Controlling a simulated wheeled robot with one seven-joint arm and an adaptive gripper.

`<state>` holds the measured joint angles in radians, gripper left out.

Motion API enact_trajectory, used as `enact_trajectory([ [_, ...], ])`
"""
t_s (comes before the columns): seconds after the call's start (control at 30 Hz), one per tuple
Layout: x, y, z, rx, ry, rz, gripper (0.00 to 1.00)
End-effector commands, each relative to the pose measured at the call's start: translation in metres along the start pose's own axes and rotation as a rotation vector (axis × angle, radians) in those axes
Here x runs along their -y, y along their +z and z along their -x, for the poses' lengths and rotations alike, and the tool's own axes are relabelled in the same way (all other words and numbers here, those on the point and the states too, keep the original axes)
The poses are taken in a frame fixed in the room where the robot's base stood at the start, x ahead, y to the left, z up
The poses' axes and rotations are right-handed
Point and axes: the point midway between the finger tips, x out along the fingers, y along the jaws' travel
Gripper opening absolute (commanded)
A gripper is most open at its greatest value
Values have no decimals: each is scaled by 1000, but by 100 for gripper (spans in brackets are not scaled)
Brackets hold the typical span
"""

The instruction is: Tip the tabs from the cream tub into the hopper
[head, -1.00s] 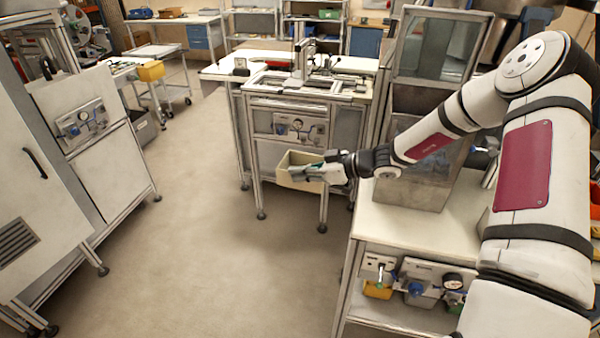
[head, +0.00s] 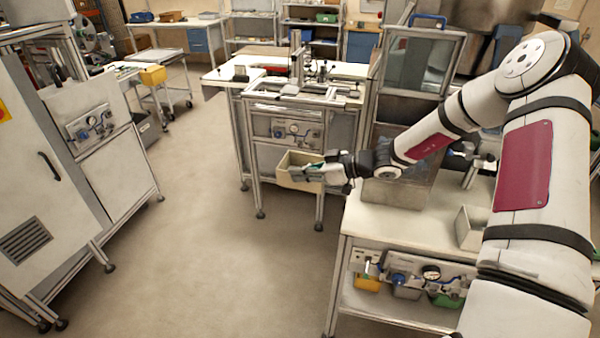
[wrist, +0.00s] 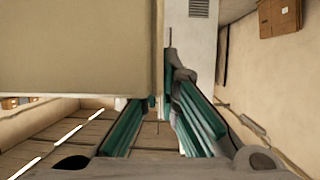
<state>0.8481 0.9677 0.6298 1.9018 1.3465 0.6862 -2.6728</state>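The cream tub (head: 290,176) is held in the air in front of a metal-framed machine in the head view. It looks roughly upright, and its contents cannot be made out. My gripper (head: 318,172) is at the tub's right end, with its teal fingers on the tub wall. In the wrist view the tub (wrist: 75,45) fills the upper left, and its edge runs between the fingers of my gripper (wrist: 157,115). A tall grey metal housing (head: 400,195), apparently the hopper, stands on the bench behind my forearm. Its opening cannot be made out.
The white-topped bench (head: 375,222) is at right, with valves and small bins below its top. An open light box (head: 468,228) stands on it by my arm. The framed machine (head: 300,130) is close behind the tub. Tall cabinets (head: 40,190) stand at left. The floor between is clear.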

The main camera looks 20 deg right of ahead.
Motion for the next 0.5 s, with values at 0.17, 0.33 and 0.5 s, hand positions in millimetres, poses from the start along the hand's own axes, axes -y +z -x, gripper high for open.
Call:
enact_trajectory([
  [0.17, 17, -9, 16, 0, -1, 0, 0],
  [0.33, 14, -5, 10, 3, -6, -2, 0],
  [0.5, 14, -6, 11, 2, -4, -1, 0],
])
